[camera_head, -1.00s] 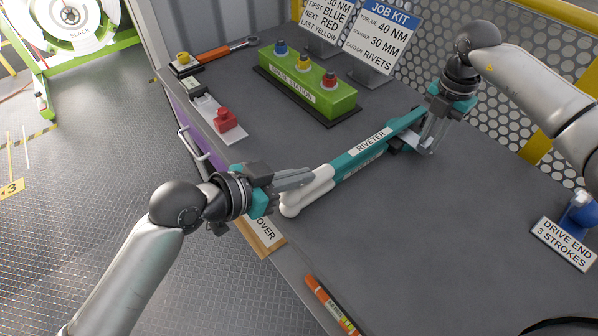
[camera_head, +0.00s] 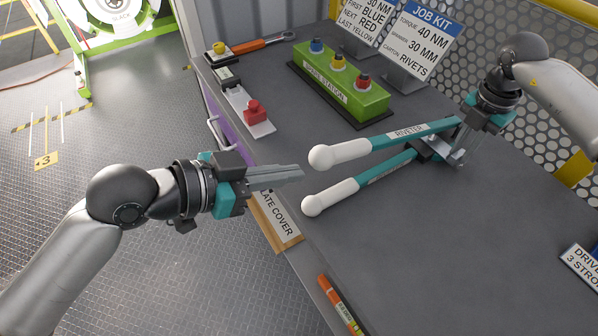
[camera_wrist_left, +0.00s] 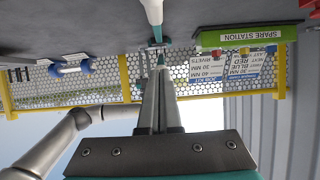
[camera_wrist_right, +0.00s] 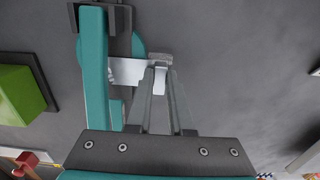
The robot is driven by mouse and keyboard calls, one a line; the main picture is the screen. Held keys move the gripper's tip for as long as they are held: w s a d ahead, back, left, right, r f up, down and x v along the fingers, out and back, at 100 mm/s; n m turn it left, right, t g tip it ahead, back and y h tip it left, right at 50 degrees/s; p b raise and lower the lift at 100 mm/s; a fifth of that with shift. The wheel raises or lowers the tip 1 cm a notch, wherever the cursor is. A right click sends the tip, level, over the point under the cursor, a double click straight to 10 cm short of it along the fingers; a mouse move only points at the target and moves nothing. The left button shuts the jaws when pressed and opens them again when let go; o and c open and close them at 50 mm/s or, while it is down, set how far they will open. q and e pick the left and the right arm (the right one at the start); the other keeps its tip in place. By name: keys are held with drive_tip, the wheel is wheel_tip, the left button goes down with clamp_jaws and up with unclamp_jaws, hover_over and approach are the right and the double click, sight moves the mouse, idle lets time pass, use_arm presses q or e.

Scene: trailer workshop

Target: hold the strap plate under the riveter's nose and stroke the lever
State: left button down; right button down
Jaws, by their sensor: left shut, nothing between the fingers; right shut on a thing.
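The riveter (camera_head: 410,132) lies on the bench with its two teal, white-gripped handles spread in a V, open end to the left. Its upper handle has a white grip (camera_head: 342,154); the lower lever has another (camera_head: 330,196). My left gripper (camera_head: 301,172) is shut and empty, just left of the grips and apart from them. My right gripper (camera_head: 457,160) is shut on the silver strap plate (camera_wrist_right: 128,71), beside the riveter's head. In the right wrist view the plate reaches left to the teal and dark head; its far end is hidden there.
The green spare station (camera_head: 340,85) with coloured knobs stands behind the riveter. The bench's middle right is clear.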

use_arm(q)
drive_tip(key=shift+f+v, duration=0.25)
drive_tip(key=shift+v, duration=0.95)
drive_tip(key=shift+a, duration=0.15)
use_arm(e)
unclamp_jaws()
use_arm(q)
drive_tip(key=shift+r, duration=0.1)
use_arm(e)
drive_tip(key=shift+r, duration=0.1)
use_arm(q)
wheel_tip(320, 180, up, 8)
drive_tip(key=p, duration=0.8)
use_arm(e)
wheel_tip(320, 180, up, 9)
use_arm(q)
drive_tip(key=shift+r, duration=0.1)
